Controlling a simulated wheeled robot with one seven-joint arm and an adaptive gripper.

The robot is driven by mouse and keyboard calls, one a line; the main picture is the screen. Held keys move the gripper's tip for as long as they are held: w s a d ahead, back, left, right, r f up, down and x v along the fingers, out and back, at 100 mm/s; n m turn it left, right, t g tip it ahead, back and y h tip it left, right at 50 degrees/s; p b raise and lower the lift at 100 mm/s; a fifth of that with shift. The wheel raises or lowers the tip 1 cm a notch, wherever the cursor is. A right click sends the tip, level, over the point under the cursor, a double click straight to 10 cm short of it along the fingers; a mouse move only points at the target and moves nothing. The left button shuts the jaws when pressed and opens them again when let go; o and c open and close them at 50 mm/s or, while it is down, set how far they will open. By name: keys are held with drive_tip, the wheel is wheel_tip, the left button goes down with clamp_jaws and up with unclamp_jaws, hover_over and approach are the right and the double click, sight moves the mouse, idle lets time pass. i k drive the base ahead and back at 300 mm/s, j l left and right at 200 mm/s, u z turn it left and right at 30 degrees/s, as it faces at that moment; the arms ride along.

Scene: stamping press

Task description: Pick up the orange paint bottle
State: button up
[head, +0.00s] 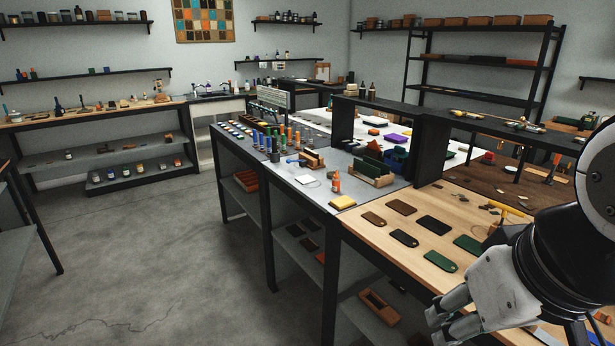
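A small orange bottle (336,183) stands upright on the grey section of the long workbench, near its front edge. It is just behind a yellow block (343,202) and left of a wooden holder with dark green pieces. My gripper (440,318) is at the lower right, in front of the bench and well apart from the bottle.
Flat leather-like tags (404,238) lie on the wooden bench section (365,235) between my gripper and the bottle. Several tool handles (275,140) stand further back. A dark raised shelf (375,103) rises behind. The floor (170,250) at left is clear.

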sight(336, 179)
drive_tip(key=i+j+z, duration=0.15)
drive_tip(key=i+j, duration=0.15)
drive_tip(key=i+j+z, duration=0.1)
drive_tip(key=i+j, duration=0.2)
drive_tip(key=i+j+z, duration=0.15)
drive_tip(key=j, duration=0.25)
drive_tip(key=i+j+z, duration=0.15)
drive_tip(key=i+j, duration=0.2)
drive_tip(key=i+j+z, duration=0.1)
drive_tip(key=i+j, duration=0.15)
drive_tip(key=j, duration=0.2)
drive_tip(key=i+j+z, duration=0.15)
drive_tip(key=j, duration=0.25)
drive_tip(key=i, duration=0.1)
